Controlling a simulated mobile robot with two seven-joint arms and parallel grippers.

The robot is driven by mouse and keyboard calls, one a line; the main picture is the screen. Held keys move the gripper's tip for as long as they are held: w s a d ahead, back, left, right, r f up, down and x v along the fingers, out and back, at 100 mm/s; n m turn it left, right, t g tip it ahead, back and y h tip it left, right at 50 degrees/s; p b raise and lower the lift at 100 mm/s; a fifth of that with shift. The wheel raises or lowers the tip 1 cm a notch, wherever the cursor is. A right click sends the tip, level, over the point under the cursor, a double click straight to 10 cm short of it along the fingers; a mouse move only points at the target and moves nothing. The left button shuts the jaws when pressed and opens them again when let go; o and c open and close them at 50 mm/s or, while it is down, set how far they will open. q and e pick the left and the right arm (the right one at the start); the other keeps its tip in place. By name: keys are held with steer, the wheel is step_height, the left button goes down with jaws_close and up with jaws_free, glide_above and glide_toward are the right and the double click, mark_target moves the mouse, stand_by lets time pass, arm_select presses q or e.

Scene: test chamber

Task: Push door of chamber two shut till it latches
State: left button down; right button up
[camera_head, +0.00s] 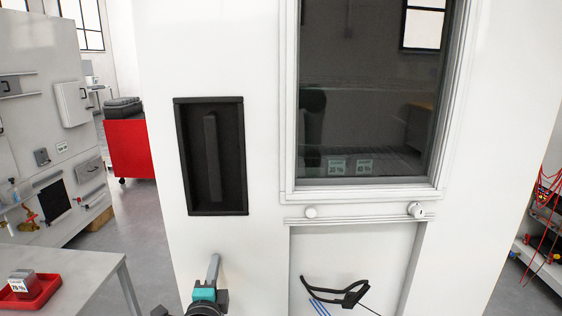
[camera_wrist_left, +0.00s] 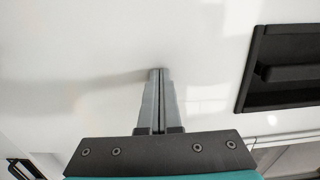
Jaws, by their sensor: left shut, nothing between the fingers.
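The white chamber door (camera_head: 230,60) fills the middle of the head view. It has a recessed black handle (camera_head: 211,155) on its left part and a large dark window (camera_head: 365,90) on the right. No gap or latch can be made out. My left gripper (camera_head: 214,260) is low in front of the door, below the handle. In the left wrist view its fingers (camera_wrist_left: 160,72) are together and empty, with the tips at or very near the white door face (camera_wrist_left: 90,45). I cannot tell whether they touch. The black handle (camera_wrist_left: 285,70) shows at right there. My right gripper is not in view.
A grey table (camera_head: 85,265) with a red tray (camera_head: 38,290) stands at the lower left. A red cabinet (camera_head: 127,148) is behind it. A black frame-like object (camera_head: 338,291) is at the lower panel. Shelves with red cables (camera_head: 548,205) are at far right.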

arm_select(q)
steer(key=w+b, duration=0.1)
steer(key=w, duration=0.3)
steer(key=shift+a, duration=0.15)
stand_by(0.4)
steer(key=s+p, duration=0.1)
steer(key=s, duration=0.9)
steer(key=shift+d, duration=0.3)
steer(key=shift+f, duration=0.1)
